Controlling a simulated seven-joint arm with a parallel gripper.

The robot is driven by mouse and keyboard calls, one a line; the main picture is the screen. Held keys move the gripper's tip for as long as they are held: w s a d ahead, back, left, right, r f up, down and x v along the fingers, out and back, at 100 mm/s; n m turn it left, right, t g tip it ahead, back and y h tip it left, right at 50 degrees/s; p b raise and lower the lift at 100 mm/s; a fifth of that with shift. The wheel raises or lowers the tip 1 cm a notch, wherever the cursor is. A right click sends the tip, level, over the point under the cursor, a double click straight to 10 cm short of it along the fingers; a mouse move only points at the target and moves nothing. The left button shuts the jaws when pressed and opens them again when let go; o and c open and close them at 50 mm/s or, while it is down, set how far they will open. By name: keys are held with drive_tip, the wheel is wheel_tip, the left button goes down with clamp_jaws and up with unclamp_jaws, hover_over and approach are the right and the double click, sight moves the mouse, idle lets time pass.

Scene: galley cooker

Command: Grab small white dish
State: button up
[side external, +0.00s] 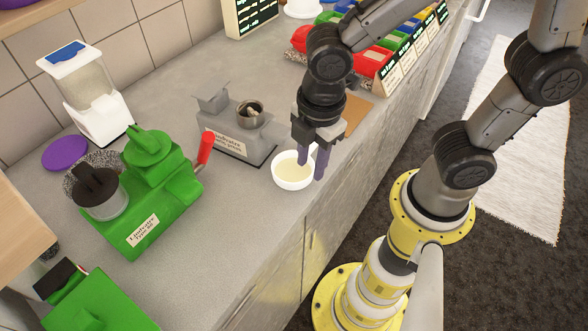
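The small white dish (284,181) is a round bowl with a pale yellowish inside, near the front edge of the grey counter. My gripper (314,165) points down over the dish's right side. Its two purple fingers are spread apart with a gap between them. The left finger overlaps the bowl's opening in the picture and the right finger is at or outside its right rim. I cannot tell whether either finger touches the rim.
A grey device (237,141) with a metal cup stands just behind the dish. A green machine (146,205) with a red handle (206,149) is to the left. Coloured bins (372,63) are at the back right. Clear counter (225,235) lies left of the dish.

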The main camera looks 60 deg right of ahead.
sight(309, 176)
drive_tip(key=shift+w+d+f, duration=0.1)
drive_tip(key=shift+w+f, duration=0.05)
drive_tip(key=shift+f, duration=0.8)
drive_tip(key=shift+w+d+f, duration=0.1)
drive_tip(key=shift+f, duration=0.8)
clamp_jaws()
drive_tip(key=shift+a, duration=0.1)
